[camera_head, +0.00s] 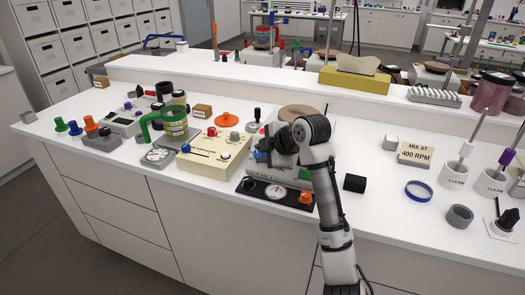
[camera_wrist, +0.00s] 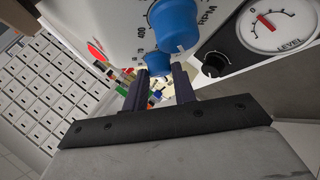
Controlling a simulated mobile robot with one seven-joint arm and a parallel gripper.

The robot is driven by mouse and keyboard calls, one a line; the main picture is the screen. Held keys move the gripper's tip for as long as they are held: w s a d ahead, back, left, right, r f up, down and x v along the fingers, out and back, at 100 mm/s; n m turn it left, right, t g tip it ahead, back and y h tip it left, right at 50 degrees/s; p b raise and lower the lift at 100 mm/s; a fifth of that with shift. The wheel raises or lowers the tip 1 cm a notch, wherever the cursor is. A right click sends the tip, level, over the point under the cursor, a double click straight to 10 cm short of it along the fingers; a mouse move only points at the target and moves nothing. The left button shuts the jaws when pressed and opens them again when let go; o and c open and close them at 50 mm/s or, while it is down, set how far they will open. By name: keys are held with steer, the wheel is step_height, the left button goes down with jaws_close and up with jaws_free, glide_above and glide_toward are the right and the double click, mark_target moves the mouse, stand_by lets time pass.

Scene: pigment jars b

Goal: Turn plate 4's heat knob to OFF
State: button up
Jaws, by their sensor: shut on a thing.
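Plate 4 (camera_head: 290,178) is a grey-white hotplate with a round brownish top, standing on the bench and partly hidden behind my arm. Its front carries blue knobs. In the wrist view a large blue knob (camera_wrist: 175,27) is close to the camera, beside printed dial marks. A second blue knob (camera_wrist: 157,64) lies farther off, between the tips of my gripper (camera_wrist: 158,76). My gripper is shut on this second knob. In the head view my gripper is at the plate's front left, its fingers mostly hidden. The pointer on the held knob cannot be made out.
A black panel (camera_head: 245,187) with a white level gauge (camera_wrist: 272,22) and an orange knob (camera_head: 306,198) lies just in front of the plate. A yellow control box (camera_head: 210,158) stands left. A black block (camera_head: 355,183) is right of my arm.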

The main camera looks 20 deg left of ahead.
steer(key=n+g+h+p, duration=0.2)
steer(key=n, duration=0.1)
steer(key=r+n+g+h+p, duration=0.1)
steer(key=n, duration=0.1)
steer(key=shift+w+a, duration=0.3)
steer(key=shift+w, duration=0.05)
steer(key=n+h+p, duration=0.2)
steer(key=n+g+h+p, duration=0.1)
steer(key=shift+w+a+r+p, duration=0.1)
steer(key=shift+a+r+p, duration=0.05)
steer(key=shift+a+p, duration=0.15)
steer(key=n+h, duration=0.1)
steer(key=n+h+p, duration=0.1)
steer(key=n+h, duration=0.1)
steer(key=shift+a, duration=0.25)
steer(key=shift+a+f+n+h, duration=0.15)
steer(key=shift+a+n+h, duration=0.05)
steer(key=shift+n+h, duration=0.55)
steer(key=shift+a+f+n+h, duration=0.15)
steer(key=shift+n+h, duration=0.5)
steer(key=shift+n, duration=0.1)
steer(key=o, duration=1)
steer(key=shift+r, duration=0.1)
steer(key=w+v, duration=0.1)
steer(key=v, duration=1.2)
steer(key=shift+s+a+r, duration=0.15)
steer(key=shift+s+r, duration=0.15)
steer(key=shift+s, duration=0.2)
